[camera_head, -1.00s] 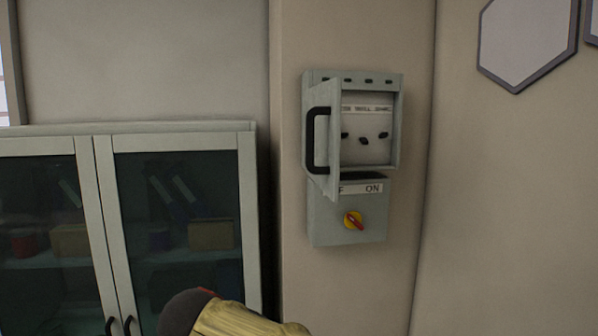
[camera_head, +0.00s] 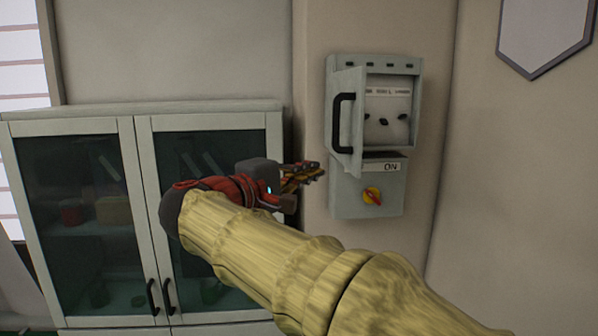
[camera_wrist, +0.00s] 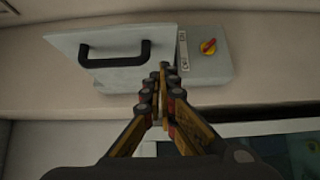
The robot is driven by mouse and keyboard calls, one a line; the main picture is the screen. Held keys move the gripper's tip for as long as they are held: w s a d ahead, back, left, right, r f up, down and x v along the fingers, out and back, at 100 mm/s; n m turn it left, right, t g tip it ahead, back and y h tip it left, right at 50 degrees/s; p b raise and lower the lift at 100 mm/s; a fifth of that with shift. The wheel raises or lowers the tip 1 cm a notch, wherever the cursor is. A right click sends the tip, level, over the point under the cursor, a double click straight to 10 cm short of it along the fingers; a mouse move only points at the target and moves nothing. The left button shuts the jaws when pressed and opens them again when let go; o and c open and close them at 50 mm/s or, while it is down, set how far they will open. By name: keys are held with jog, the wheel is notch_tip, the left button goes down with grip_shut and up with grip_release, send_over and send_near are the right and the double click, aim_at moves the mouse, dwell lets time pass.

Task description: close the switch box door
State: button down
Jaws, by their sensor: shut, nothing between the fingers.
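The switch box (camera_head: 342,198) is a grey box on the wall, with several dark switches inside its upper part. Its door (camera_head: 346,112) is hinged at the left and stands open, swung out toward the left, with a black handle (camera_head: 340,125) on its face. My gripper (camera_head: 318,170) is shut and empty, to the left of the box and a little below the door's handle. In the wrist view the door (camera_wrist: 70,47) and its handle (camera_wrist: 115,54) lie beyond the fingertips (camera_wrist: 163,70), toward the upper left. I cannot tell whether the fingertips touch the box.
A red and yellow rotary knob (camera_head: 372,195) sits on the lower part of the box, under an ON label. A glass-fronted cabinet (camera_head: 140,135) stands at the left, behind my arm.

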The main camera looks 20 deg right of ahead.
aim_at(351, 161)
jog(key=d, duration=0.5)
jog(key=d+p, duration=0.1)
jog(key=d, duration=0.1)
jog(key=shift+w+d, duration=0.15)
jog(key=shift+w, duration=0.25)
jog(key=shift+w+d, duration=0.1)
jog(key=shift+d, duration=0.05)
jog(key=shift+d+f, duration=0.1)
